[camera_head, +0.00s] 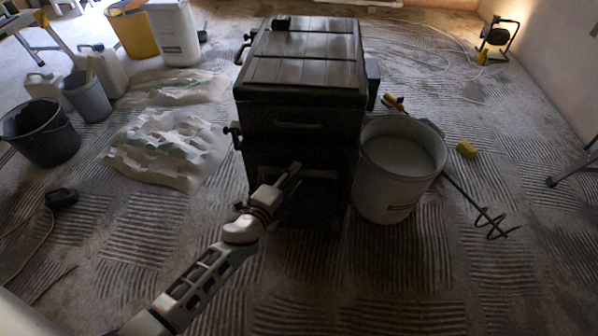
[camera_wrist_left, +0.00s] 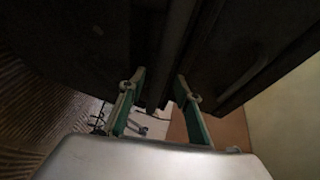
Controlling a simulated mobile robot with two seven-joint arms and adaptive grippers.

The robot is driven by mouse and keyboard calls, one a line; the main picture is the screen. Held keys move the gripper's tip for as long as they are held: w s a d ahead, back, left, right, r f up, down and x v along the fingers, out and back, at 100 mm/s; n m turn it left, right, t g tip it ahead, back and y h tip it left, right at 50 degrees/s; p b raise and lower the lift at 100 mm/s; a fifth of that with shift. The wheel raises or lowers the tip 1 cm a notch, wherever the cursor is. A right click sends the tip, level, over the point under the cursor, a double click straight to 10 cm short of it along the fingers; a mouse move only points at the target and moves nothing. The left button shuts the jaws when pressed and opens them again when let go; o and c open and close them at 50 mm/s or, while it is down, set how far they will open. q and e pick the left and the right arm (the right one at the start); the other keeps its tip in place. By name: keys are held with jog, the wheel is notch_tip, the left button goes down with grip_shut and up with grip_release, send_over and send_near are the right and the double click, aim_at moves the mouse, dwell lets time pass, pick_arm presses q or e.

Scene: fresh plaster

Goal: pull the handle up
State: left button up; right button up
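A dark box-like cabinet (camera_head: 300,95) with a paneled lid stands upright in the middle of the head view. A slim handle-like bar (camera_head: 298,124) runs across its upper front. A paler strip (camera_head: 318,174) shows lower on the front, partly behind my gripper. My left gripper (camera_head: 289,178) is in front of the lower front, below the upper bar. In the left wrist view its two green-sided fingers (camera_wrist_left: 160,88) are apart, with dark surfaces and a dark bar-like edge (camera_wrist_left: 172,50) beyond them. I cannot tell whether they touch it. My right gripper is not in view.
A white bucket (camera_head: 388,190) stands close on the cabinet's right, with a mixer paddle (camera_head: 490,222) beside it. Crumpled sheeting (camera_head: 165,150) and a black bucket (camera_head: 40,132) lie to the left. A work lamp (camera_head: 496,38) stands back right. The ridged floor in front is clear.

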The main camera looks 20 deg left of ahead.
pick_arm(q)
jog(key=shift+x, duration=1.3)
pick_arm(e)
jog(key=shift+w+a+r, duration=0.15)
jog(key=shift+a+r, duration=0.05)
